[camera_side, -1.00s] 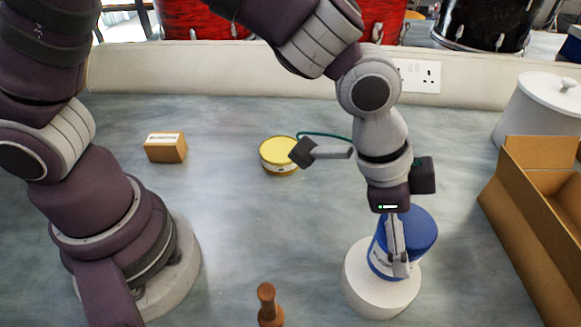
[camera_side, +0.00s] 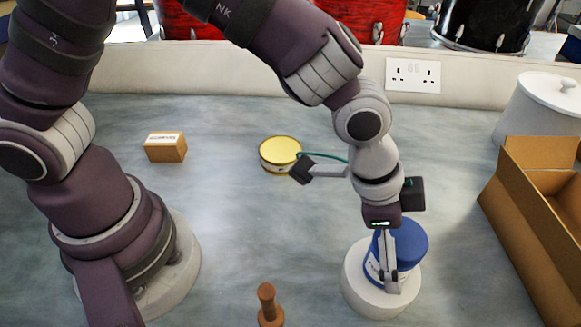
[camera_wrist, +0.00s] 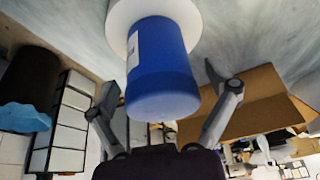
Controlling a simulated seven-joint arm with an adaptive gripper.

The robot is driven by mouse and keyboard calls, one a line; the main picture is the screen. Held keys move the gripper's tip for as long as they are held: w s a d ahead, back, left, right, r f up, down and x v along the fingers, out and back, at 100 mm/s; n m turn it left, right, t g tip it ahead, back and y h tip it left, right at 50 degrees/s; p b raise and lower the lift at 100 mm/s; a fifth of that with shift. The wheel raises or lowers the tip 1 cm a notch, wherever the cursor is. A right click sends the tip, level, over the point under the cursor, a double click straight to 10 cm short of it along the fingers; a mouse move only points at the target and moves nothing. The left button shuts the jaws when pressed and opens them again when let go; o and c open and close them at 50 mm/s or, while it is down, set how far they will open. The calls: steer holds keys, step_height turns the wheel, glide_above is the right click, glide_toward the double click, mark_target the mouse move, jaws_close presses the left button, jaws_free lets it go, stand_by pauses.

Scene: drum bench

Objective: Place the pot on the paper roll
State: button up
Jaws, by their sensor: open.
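The blue pot (camera_side: 410,243), with a pale label on its side, stands upright on the white paper roll (camera_side: 353,282) at the lower right of the side view. In the wrist view the pot (camera_wrist: 163,75) is in the middle, with the roll (camera_wrist: 122,20) behind its base. My gripper (camera_side: 391,284) is at the pot's near side in the side view. In the wrist view its open fingers (camera_wrist: 170,87) are spread to either side of the pot, with gaps showing. Part of the pot is hidden behind my gripper in the side view.
An open cardboard box (camera_side: 535,210) lies to the right, below a white lidded canister (camera_side: 540,112). A yellow tin (camera_side: 280,155) and a small brown box (camera_side: 165,148) stand farther back. A wooden-handled thing (camera_side: 267,303) is at the front. The bench's middle is clear.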

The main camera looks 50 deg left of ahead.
steer(key=v, duration=1.1)
steer(key=s+a+r+n+t+y, duration=0.1)
steer(key=a+n, duration=0.4)
steer(key=a, duration=0.5)
steer(key=s+a+r+n+t+y, duration=0.1)
steer(key=s+a+n, duration=0.3)
steer(key=a, duration=0.6)
steer(key=shift+s+r+n+t+y, duration=0.3)
steer(key=shift+n+t+y, duration=0.2)
steer(key=shift+n+y, duration=0.5)
